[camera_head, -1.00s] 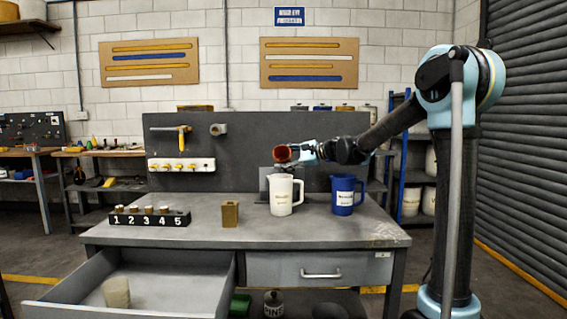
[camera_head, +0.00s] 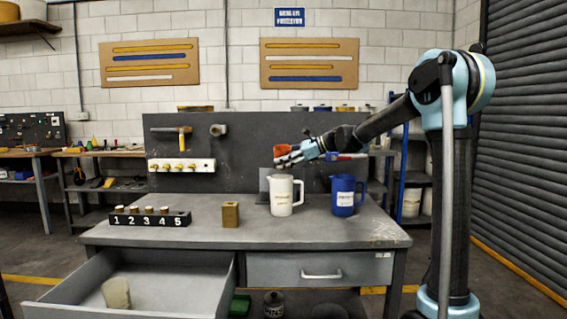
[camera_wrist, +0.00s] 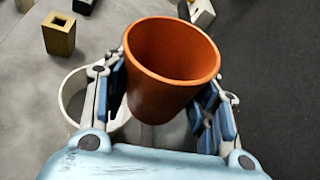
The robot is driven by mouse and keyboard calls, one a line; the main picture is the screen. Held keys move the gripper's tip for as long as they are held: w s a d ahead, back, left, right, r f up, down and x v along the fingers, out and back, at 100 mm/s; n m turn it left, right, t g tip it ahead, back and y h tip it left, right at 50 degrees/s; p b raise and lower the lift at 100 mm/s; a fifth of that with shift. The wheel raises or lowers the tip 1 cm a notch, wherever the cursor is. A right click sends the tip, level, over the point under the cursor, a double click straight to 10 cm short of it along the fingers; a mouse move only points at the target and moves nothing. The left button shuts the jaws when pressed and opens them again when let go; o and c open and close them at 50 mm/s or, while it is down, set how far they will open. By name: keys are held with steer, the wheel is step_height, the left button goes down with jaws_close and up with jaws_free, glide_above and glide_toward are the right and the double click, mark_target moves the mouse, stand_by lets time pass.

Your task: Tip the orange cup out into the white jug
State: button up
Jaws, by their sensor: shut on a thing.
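The orange cup (camera_wrist: 165,85) is held between the two fingers of my gripper (camera_wrist: 168,98) in the wrist view. Its inner wall shows empty down to where the near rim hides the bottom. The white jug stands upright on the workbench, handle to the right. In the wrist view the white jug's rim (camera_wrist: 68,97) shows below and left of the cup, partly hidden by it and my gripper.
A blue jug (camera_head: 346,194) stands right of the white jug on the workbench (camera_head: 240,238). A brass block (camera_head: 230,214) with a hole stands to the left, beside a numbered black rack (camera_head: 150,219). An open drawer (camera_head: 190,299) holds a beige cup (camera_head: 116,293).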

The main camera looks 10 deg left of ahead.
mark_target(290, 148)
steer(key=shift+r+m+g, duration=0.7)
steer(key=shift+r+m, duration=0.2)
steer(key=shift+r, duration=0.6)
